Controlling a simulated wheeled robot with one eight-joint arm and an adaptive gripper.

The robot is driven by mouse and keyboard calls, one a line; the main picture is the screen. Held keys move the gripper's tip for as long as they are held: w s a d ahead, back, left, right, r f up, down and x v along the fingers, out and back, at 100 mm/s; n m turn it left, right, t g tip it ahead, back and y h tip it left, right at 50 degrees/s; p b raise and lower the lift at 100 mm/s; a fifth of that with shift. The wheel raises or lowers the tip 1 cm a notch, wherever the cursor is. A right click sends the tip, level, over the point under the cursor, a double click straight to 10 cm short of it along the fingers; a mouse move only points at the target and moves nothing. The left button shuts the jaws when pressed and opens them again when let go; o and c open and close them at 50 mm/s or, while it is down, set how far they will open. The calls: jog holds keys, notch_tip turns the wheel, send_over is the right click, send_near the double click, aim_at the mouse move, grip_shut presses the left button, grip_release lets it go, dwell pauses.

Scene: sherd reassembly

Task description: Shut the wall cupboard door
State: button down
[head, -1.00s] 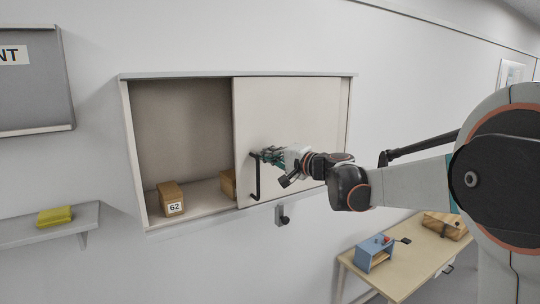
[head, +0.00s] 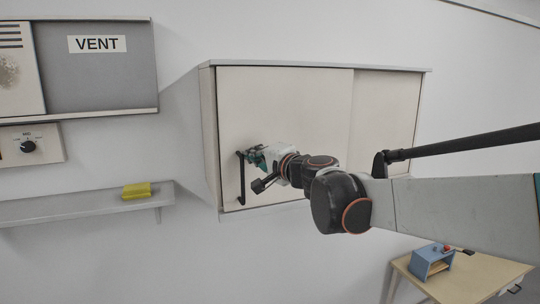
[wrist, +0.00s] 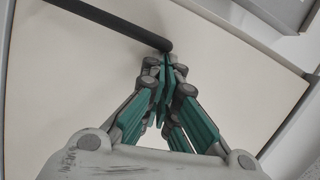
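The wall cupboard (head: 208,130) hangs on the wall in the head view. Its pale sliding door (head: 290,105) covers the left part, its left edge at the cupboard's left side, and no interior shows. The black bar handle (head: 240,182) stands upright near the door's left edge; it also shows in the wrist view (wrist: 110,22). My gripper (head: 252,156) is at the handle's upper end. In the wrist view my gripper (wrist: 165,62) has its teal fingers together, tips right beside the handle's end. No part of the handle shows between them; exact contact is unclear.
A shelf (head: 80,208) with a yellow folded item (head: 136,190) is on the wall at left, below a grey VENT panel (head: 110,75) and a dial box (head: 45,145). A table (head: 490,275) with a blue box (head: 432,262) stands at lower right.

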jog(key=shift+s+a, duration=0.3)
jog(key=shift+a, duration=0.45)
